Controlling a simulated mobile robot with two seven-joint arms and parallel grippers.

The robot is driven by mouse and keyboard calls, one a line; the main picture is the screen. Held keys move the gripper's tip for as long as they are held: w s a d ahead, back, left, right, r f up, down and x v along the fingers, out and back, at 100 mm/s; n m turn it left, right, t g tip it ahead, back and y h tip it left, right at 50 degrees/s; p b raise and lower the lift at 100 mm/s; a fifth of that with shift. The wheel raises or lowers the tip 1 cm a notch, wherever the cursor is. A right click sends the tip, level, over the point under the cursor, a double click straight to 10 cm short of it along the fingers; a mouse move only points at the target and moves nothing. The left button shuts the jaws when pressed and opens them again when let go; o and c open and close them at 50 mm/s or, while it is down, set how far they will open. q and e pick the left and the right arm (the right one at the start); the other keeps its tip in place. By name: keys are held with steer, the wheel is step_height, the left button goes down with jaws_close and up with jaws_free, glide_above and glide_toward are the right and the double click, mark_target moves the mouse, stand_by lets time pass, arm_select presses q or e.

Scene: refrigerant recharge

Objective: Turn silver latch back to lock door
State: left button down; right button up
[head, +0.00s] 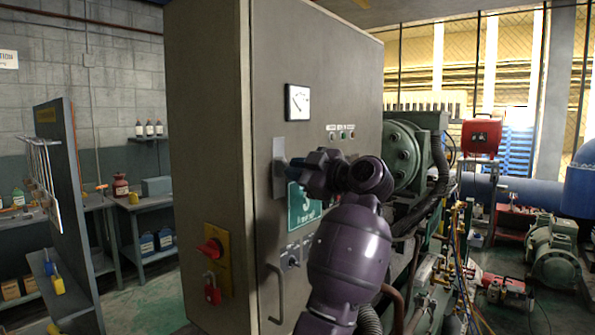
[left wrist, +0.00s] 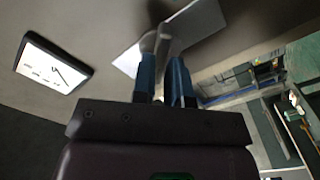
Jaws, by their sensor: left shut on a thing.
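A large grey cabinet stands in the middle of the head view, and its front door (head: 268,92) looks flush with the frame. The silver latch has a plate (head: 279,180) on the door's left side, below the dial gauge. In the left wrist view the bright plate (left wrist: 205,18) and the latch handle (left wrist: 160,38) show close up. My left gripper (head: 292,164) reaches the latch from the right. Its blue fingers (left wrist: 164,65) are shut on the latch handle. In the head view my gripper hides most of the handle. My right gripper is in neither view.
A dial gauge (head: 298,102), a green sign (head: 303,207) and a door handle (head: 276,293) are on the cabinet front. A red switch (head: 211,249) with a red padlock (head: 212,290) is on its left side. Machinery (head: 405,155) crowds the right.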

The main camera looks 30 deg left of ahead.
arm_select(q)
steer(key=m, duration=0.3)
steer(key=shift+f+m, duration=0.15)
steer(key=shift+m, duration=0.25)
steer(key=m, duration=0.3)
steer(key=shift+m, duration=0.3)
steer(key=c, duration=1.2)
jaws_free()
steer(key=shift+s+a, duration=0.1)
